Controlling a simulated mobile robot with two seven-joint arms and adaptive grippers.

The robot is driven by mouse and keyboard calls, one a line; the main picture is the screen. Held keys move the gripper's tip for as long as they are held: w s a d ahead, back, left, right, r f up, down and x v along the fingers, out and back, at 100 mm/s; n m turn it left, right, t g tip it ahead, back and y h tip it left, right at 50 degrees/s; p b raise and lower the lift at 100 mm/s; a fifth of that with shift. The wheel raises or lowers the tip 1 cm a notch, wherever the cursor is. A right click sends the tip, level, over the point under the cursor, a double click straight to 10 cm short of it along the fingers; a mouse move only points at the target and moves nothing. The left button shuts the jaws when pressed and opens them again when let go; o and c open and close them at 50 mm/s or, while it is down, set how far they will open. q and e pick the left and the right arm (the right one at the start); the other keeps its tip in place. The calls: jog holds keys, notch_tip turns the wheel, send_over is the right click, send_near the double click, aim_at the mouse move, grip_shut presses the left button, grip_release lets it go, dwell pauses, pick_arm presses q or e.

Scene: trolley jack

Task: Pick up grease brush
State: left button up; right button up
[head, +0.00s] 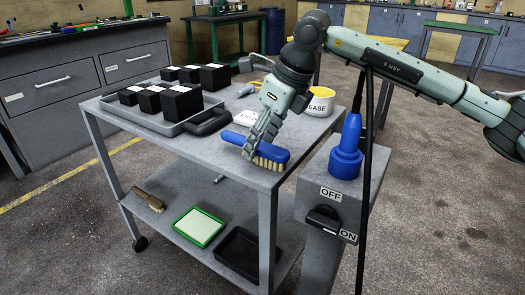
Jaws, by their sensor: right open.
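The grease brush (273,157), with a blue back and pale bristles, lies on the top shelf of the grey trolley near its front right corner. My right gripper (252,150) comes down over the brush from above, with its fingers at the blue back. The gripper is open, and its fingers hide part of the brush. I cannot tell whether the fingers touch it. A white grease tub (320,103) with a yellow rim stands behind the gripper. My left gripper is not in view.
A grey tray (165,124) with several black boxes (182,102) fills the trolley's left side. A grey post with an OFF/ON switch (322,218) and a blue plug (346,150) stands close at right. The lower shelf holds a wooden brush (148,200), green tray (199,228) and black tray (240,252).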

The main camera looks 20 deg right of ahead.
jog(key=shift+x, duration=0.85)
jog(key=shift+w+a, duration=0.1)
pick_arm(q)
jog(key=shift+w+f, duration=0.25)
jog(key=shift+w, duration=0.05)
pick_arm(e)
jog(key=shift+c, duration=0.3)
jog(key=c, duration=0.5)
grip_shut()
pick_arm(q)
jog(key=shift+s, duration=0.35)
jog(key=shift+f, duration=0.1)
pick_arm(e)
jog(key=shift+r, duration=0.1)
